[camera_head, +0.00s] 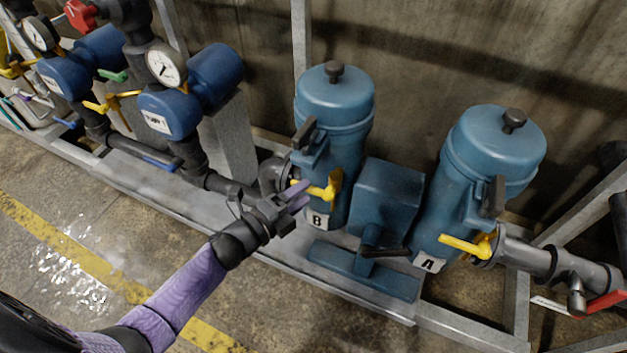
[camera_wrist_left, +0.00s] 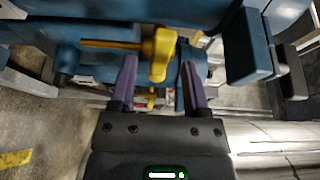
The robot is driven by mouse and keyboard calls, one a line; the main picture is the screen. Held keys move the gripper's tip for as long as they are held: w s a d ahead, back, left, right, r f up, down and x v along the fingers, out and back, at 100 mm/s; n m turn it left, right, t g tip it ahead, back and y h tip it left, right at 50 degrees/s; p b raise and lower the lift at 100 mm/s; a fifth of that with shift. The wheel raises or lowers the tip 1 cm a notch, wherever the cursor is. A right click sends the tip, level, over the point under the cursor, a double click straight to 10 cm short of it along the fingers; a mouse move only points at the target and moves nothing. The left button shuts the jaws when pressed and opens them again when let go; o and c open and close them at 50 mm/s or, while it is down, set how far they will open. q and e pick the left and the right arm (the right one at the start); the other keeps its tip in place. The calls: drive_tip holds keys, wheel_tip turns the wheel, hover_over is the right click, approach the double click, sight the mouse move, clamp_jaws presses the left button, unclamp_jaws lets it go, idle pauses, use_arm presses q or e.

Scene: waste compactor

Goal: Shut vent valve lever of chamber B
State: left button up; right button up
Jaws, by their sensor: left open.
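Chamber B (camera_head: 336,102) is a blue cylinder with a black top knob and a white "B" label (camera_head: 318,220). Its yellow vent valve lever (camera_head: 330,190) sits low on its front, with a handle pointing left. The lever also shows in the left wrist view (camera_wrist_left: 158,52), just beyond the fingertips, with its thin arm pointing left. My left gripper (camera_head: 300,194) is open and empty, close in front of the lever, its purple fingers aimed at it. In the wrist view the lever's body lies ahead of the gap between the fingers (camera_wrist_left: 160,68); I cannot tell whether they touch.
Chamber A (camera_head: 497,150) stands to the right with its own yellow lever (camera_head: 468,245). A blue box (camera_head: 388,195) with a black handle sits between the chambers. Blue pumps with gauges (camera_head: 166,66) and pipes are at the left. The floor in front is clear.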

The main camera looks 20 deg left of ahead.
use_arm(q)
drive_tip(key=p+v, duration=0.1)
drive_tip(key=v, duration=0.4)
drive_tip(key=shift+s+a, duration=0.1)
drive_tip(key=shift+s, duration=0.1)
use_arm(e)
drive_tip(key=shift+w+d+r, duration=0.15)
drive_tip(key=shift+w+r, duration=0.05)
drive_tip(key=shift+r, duration=0.5)
drive_tip(key=shift+d, duration=0.1)
